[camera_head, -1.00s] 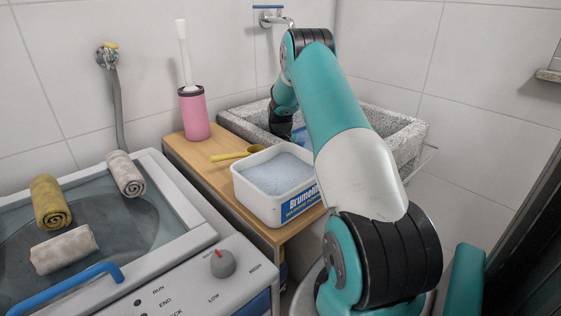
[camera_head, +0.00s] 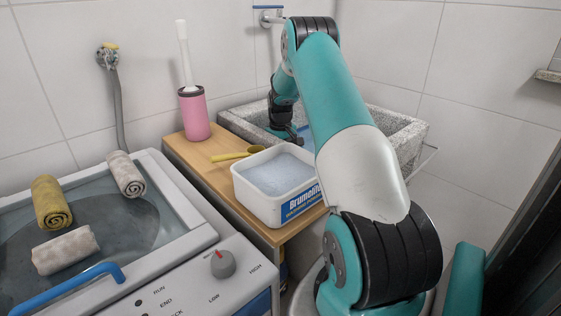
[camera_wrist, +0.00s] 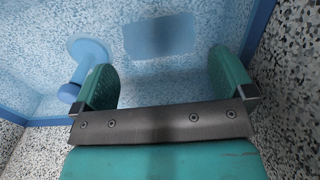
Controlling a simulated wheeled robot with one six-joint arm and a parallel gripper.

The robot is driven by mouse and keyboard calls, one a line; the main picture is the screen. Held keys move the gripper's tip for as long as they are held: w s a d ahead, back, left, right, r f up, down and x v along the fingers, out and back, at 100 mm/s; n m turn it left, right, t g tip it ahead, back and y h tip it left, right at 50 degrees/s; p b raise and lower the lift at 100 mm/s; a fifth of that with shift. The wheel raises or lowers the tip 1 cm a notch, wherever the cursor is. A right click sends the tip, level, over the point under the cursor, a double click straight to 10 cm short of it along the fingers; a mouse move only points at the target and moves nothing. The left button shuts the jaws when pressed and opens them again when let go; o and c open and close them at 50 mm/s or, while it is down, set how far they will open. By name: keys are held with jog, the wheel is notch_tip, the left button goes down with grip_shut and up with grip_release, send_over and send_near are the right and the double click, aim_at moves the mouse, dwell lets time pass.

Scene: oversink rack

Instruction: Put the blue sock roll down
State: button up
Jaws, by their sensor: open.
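My gripper (camera_wrist: 160,75) is open in the wrist view, its two teal fingers wide apart with nothing between them. It is down inside the speckled stone sink (camera_head: 400,128). A darker blue rectangular patch (camera_wrist: 158,36) lies beyond the fingertips; I cannot tell whether it is the blue sock roll or a shadow. A blue disc on a short stem (camera_wrist: 90,50) stands beside the left finger. In the head view, my arm hides most of the sink's inside, and only a bit of blue (camera_head: 304,132) shows there.
A white powder tub (camera_head: 275,180), a yellow scoop (camera_head: 240,154) and a pink brush holder (camera_head: 194,115) stand on the wooden shelf (camera_head: 205,160). The washer at left bears a yellow roll (camera_head: 50,202) and two pale rolls (camera_head: 65,250) (camera_head: 126,174).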

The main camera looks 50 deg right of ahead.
notch_tip(320, 180, up, 9)
jog(key=shift+p, duration=0.35)
dwell(0.4)
